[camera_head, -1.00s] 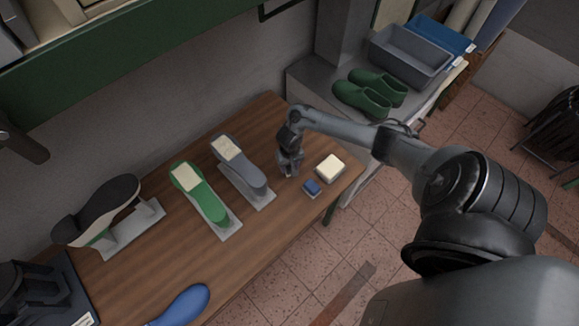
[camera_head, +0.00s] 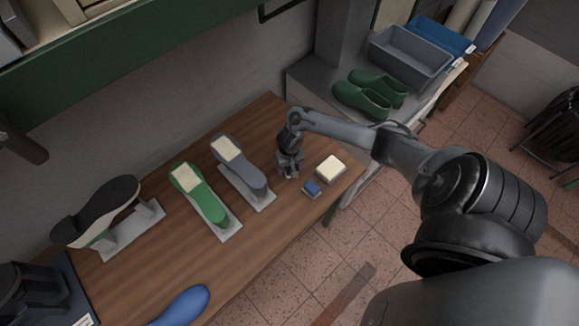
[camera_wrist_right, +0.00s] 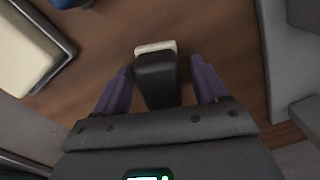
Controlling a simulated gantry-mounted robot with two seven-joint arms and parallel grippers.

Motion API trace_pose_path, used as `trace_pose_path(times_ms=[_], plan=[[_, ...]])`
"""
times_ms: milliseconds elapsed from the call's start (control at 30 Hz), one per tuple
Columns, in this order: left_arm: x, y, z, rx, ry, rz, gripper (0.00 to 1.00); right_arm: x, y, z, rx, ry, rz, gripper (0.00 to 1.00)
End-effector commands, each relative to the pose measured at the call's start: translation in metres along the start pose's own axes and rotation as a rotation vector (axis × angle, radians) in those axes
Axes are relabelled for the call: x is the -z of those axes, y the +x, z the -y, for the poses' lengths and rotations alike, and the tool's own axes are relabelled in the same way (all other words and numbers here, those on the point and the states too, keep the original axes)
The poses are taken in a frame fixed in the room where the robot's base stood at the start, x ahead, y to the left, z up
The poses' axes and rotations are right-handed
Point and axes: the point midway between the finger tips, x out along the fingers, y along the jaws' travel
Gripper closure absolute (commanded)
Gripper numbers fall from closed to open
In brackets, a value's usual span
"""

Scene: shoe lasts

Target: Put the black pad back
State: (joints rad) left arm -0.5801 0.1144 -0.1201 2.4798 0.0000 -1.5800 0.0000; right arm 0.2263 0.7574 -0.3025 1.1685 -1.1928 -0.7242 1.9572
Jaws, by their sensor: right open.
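The black pad (camera_wrist_right: 157,80) shows in the right wrist view as a dark block with a pale far end. It lies between the two spread fingers of my right gripper (camera_wrist_right: 160,85), with a visible gap on each side. In the head view my right gripper (camera_head: 288,173) points down at the tabletop, between the grey shoe last and the cream block. It is open, and the pad is mostly or wholly hidden there. I cannot tell how far the fingertips reach down beside the pad. My left gripper is not in view.
Close by are a cream block (camera_head: 330,169), a small blue block (camera_head: 312,188) and a grey last (camera_head: 240,168). A green last (camera_head: 200,195) and a black-soled shoe (camera_head: 97,210) stand farther left on the wooden table (camera_head: 150,275). Green clogs (camera_head: 362,98) sit on the side bench.

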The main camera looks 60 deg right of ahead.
Motion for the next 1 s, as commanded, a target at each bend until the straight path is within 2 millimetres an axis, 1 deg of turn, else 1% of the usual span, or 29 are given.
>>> trace_pose_path(times_ms=[167, 500, 700, 833, 1000], plan=[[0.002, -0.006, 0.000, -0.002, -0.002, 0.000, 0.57, 0.001, -0.017, 0.000, 0.002, 0.000, -0.002, 0.28], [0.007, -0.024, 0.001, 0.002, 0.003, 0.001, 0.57, 0.001, -0.079, 0.001, 0.002, -0.002, -0.002, 0.28], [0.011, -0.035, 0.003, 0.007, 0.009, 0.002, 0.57, 0.001, -0.109, 0.000, 0.000, -0.001, -0.002, 0.28], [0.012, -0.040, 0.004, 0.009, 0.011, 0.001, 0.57, 0.001, -0.118, 0.000, 0.000, -0.001, -0.001, 0.28], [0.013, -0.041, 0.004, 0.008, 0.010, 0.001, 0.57, 0.000, -0.122, 0.000, 0.000, 0.001, 0.000, 0.28]])
